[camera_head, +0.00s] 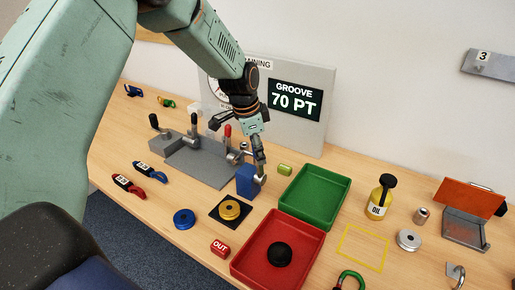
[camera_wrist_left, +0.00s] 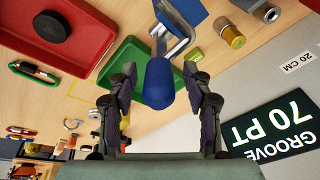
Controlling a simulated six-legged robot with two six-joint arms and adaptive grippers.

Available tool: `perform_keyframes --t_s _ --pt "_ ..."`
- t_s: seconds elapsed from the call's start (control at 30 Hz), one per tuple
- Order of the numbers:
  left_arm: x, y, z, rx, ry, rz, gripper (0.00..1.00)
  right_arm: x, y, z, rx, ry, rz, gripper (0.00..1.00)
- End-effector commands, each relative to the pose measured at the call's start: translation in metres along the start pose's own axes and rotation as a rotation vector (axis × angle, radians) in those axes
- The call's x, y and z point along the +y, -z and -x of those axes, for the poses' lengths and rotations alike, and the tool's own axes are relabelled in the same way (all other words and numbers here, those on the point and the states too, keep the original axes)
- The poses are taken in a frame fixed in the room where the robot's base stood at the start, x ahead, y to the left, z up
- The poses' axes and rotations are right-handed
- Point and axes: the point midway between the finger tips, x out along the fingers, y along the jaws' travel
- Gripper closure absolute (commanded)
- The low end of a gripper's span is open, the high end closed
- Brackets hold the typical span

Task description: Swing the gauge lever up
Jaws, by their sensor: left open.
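The lever (camera_wrist_left: 172,45) shows in the left wrist view as a bent metal arm with a rounded blue grip (camera_wrist_left: 158,82) at its end. It joins a blue block (camera_wrist_left: 186,10), which also shows in the head view (camera_head: 246,181) at the end of the grey fixture. My left gripper (camera_head: 259,178) points down beside this block. In the left wrist view my left gripper (camera_wrist_left: 159,75) is open, with one finger on each side of the blue grip. Gaps show on both sides of the grip. My right gripper is not in view.
A green tray (camera_head: 345,190) and a red tray (camera_head: 240,266) stand to the right and front. A grey fixture (camera_head: 205,165) with black and red handles is left of the gripper. The gauge board (camera_head: 318,135) reading "GROOVE 70 PT" stands behind. An oil bottle (camera_head: 378,203) is further right.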

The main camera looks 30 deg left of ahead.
Motion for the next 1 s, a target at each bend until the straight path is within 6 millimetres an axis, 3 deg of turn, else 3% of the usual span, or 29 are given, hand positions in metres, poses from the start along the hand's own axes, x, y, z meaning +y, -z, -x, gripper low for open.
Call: perform_keyframes --t_s 0.17,0.6,0.8,1.0 --pt "-0.001 0.001 0.014 0.003 0.002 0.0 0.5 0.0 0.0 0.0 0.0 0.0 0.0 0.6" --pt "-0.001 0.001 0.099 0.003 0.003 0.001 0.5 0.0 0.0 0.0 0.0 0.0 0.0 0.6" --pt "0.0 0.0 0.117 0.0 0.0 0.0 0.5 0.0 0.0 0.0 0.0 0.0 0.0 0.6" --pt "0.0 0.0 0.12 0.0 0.0 0.0 0.5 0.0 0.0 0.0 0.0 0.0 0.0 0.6"
